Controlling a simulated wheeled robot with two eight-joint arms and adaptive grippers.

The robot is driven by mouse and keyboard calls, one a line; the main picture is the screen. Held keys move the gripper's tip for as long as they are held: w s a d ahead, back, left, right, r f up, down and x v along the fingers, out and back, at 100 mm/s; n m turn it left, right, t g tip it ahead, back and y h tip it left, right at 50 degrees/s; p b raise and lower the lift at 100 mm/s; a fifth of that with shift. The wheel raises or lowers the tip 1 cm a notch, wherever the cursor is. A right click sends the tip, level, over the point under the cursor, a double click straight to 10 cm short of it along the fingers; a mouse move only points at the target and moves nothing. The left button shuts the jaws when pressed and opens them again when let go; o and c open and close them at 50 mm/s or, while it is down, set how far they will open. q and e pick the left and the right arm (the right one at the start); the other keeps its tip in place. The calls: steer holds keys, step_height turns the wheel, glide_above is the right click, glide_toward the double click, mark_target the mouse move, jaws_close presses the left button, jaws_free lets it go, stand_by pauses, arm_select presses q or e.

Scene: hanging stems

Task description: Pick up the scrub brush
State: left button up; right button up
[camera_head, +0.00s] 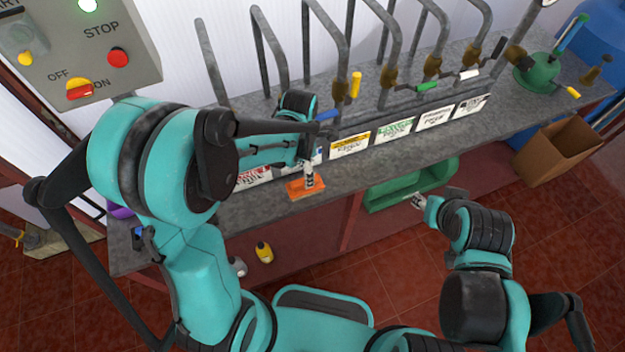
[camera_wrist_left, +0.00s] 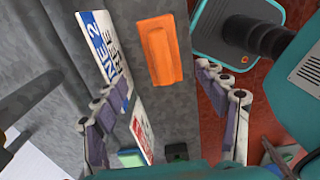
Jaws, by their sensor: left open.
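The scrub brush appears to be the orange block (camera_head: 294,188) lying on the grey counter near its front edge. In the left wrist view the orange block (camera_wrist_left: 162,50) lies beyond and between the spread fingers, beside the printed labels. My left gripper (camera_head: 309,175) is over the block in the head view and partly covers it. The same gripper (camera_wrist_left: 160,78) is open in the left wrist view, with nothing between its fingers. My right gripper (camera_head: 419,202) is in front of the counter, far from the block; its finger opening is too small to tell.
Curved grey pipes with coloured handles rise behind a row of labels (camera_head: 394,130). A green tray (camera_head: 400,190) sits below the counter, and a cardboard box (camera_head: 562,150) stands at right. A yellow bottle (camera_head: 264,252) is lower left. The counter right of the block is mostly clear.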

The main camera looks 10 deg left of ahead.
arm_select(q)
steer(key=f+b, duration=0.1)
steer(key=f, duration=0.2)
steer(key=f+b, duration=0.1)
steer(key=f, duration=0.3)
steer(key=shift+d+f, duration=0.2)
steer(key=shift+f, duration=0.05)
steer(key=shift+s, duration=0.1)
steer(key=shift+c, duration=0.3)
steer(key=c, duration=1.2)
